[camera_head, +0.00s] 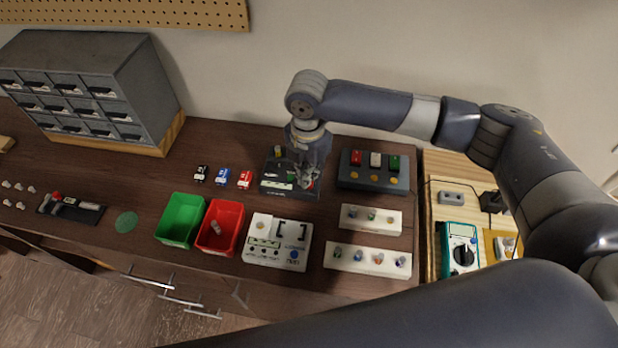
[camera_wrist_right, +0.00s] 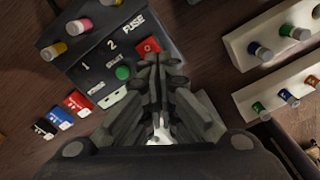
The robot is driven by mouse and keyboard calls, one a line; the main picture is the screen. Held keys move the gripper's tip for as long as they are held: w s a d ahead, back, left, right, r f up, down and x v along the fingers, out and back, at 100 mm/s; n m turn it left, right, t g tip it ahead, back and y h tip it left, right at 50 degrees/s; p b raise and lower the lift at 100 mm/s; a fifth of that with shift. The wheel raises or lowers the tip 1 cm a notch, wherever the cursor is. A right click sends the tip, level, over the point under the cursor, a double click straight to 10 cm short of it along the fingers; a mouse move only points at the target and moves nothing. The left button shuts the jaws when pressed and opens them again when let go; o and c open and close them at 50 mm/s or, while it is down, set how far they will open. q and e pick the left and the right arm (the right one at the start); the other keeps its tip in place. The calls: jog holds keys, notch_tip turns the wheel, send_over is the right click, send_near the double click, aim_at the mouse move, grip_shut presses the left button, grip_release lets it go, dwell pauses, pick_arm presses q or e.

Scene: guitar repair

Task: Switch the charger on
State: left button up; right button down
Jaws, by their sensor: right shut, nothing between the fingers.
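A black box, which looks like the charger (camera_head: 270,184), stands near the middle of the table. In the right wrist view the box (camera_wrist_right: 95,72) shows the labels 1, 2 and FUSE. A round green button (camera_wrist_right: 122,73) and a red square part (camera_wrist_right: 149,46) are on its face. My right gripper (camera_head: 306,184) is shut and empty over the right side of the box. In the wrist view its fingertips (camera_wrist_right: 155,62) are just below the red part; I cannot tell whether they touch. The fingers hide part of the box's face. My left gripper is not in view.
Black, blue and red small packs (camera_head: 223,176) lie left of the box. Green (camera_head: 181,222) and red (camera_head: 207,246) bins and a white device (camera_head: 262,254) stand in front. A dark switch panel (camera_head: 364,183) and white blocks with knobs (camera_head: 352,262) are at the right.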

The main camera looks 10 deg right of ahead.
jog(key=shift+s+f+b, duration=0.1)
jog(key=shift+f+b, duration=0.25)
jog(key=shift+f, duration=0.75)
dwell(0.3)
jog(key=shift+r, duration=0.1)
jog(key=shift+r+p, duration=0.65)
jog(key=shift+p, duration=0.25)
notch_tip(320, 180, up, 6)
jog(key=p, duration=0.6)
jog(key=shift+f, duration=0.1)
jog(key=shift+f, duration=0.1)
